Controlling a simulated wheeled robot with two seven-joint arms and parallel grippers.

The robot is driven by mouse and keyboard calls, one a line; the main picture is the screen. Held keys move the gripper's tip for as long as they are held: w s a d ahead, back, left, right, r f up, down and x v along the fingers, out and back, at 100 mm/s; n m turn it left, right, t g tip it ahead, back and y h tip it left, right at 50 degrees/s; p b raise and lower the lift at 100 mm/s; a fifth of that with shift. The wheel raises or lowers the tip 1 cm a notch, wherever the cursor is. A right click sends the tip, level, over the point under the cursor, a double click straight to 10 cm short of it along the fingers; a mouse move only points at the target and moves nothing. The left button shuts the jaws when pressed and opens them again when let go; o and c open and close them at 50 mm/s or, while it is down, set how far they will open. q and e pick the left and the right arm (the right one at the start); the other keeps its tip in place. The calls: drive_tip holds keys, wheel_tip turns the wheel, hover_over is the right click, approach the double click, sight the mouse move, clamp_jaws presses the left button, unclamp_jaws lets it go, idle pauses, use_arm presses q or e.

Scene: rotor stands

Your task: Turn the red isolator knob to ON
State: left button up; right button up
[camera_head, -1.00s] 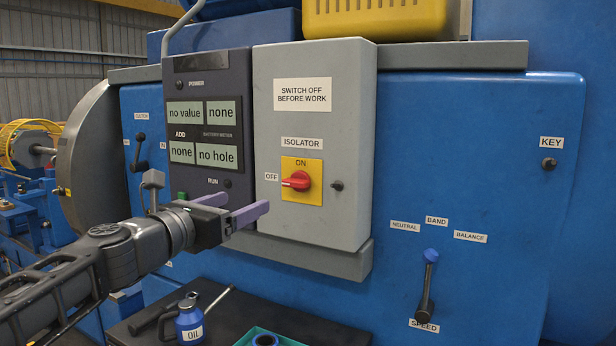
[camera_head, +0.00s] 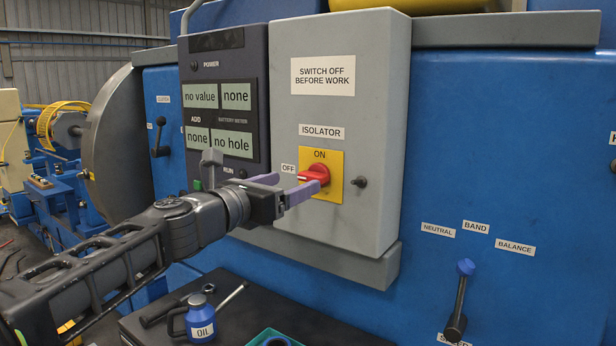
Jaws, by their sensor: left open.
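The red isolator knob (camera_head: 318,173) sits on a yellow plate (camera_head: 335,195) on the front of a grey box. Its handle lies level, with its end to the left beside the OFF label (camera_head: 288,168). The ON mark (camera_head: 320,154) is above it on the plate. My left gripper (camera_head: 297,181) is open, its two purple fingers pointing right. The nearer fingertip overlaps the lower left edge of the knob in the picture; I cannot tell if it touches. The farther fingertip is left of the knob, near the box's left edge. My right gripper is not in view.
The grey box (camera_head: 345,120) stands out from the blue machine, next to a dark display panel (camera_head: 222,60). A small dark latch (camera_head: 360,182) sits right of the knob. Below, a black top (camera_head: 330,326) holds a blue oil can (camera_head: 201,318), tools and a green tray (camera_head: 272,338).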

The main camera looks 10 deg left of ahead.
sight(309, 177)
use_arm(q)
drive_tip(key=p+x, duration=0.1)
drive_tip(key=x, duration=0.5)
drive_tip(key=shift+w, duration=0.15)
drive_tip(key=c, duration=1.4)
